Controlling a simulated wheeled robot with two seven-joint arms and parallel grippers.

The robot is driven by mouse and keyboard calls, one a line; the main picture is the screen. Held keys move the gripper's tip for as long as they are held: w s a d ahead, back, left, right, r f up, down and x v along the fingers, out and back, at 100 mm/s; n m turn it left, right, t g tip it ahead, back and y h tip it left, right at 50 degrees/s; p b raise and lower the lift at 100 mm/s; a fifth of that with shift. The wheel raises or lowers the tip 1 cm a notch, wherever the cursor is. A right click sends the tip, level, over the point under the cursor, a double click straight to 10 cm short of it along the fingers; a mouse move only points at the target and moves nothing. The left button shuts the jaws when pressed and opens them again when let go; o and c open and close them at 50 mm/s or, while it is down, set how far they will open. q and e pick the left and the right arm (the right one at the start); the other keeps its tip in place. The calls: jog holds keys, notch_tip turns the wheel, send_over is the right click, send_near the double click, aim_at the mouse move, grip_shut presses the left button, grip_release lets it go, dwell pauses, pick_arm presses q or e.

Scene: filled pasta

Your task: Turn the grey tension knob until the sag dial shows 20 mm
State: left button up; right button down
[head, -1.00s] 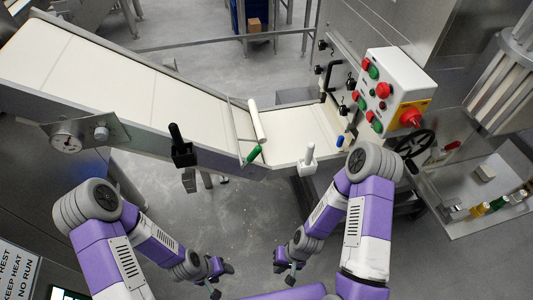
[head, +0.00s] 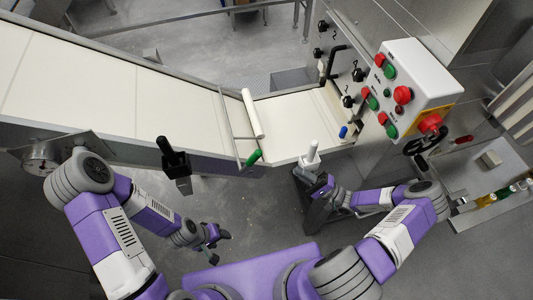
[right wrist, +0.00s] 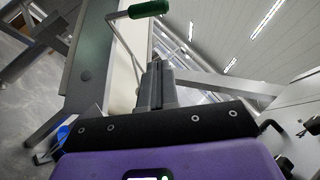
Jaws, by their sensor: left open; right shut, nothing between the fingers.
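The sag dial (head: 40,158) is a round grey gauge on a plate at the conveyor's left front side. It is partly visible at the left edge of the head view, and its reading is too small to tell. The grey tension knob beside it is hidden behind my left arm. My left gripper (head: 219,247) is open and empty above the floor, well to the right of the dial. My right gripper (head: 318,186) is shut and empty beside the white-handled post, far from the dial. It also shows in the right wrist view (right wrist: 155,88).
The cream conveyor belt (head: 90,85) runs across the back. A black-handled post (head: 172,158), a green handle (head: 253,157) and a white-handled post (head: 309,156) line its front edge. A control box (head: 413,78) with red and green buttons stands right. Floor is clear between my arms.

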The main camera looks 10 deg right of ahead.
jog(key=shift+s+a, duration=0.1)
jog(key=s+a+r+x, duration=0.1)
jog(key=s+x, duration=0.1)
jog(key=x, duration=1)
jog(key=shift+a+r+b, duration=0.2)
jog(key=shift+a+b, duration=0.15)
jog(key=shift+a, duration=0.05)
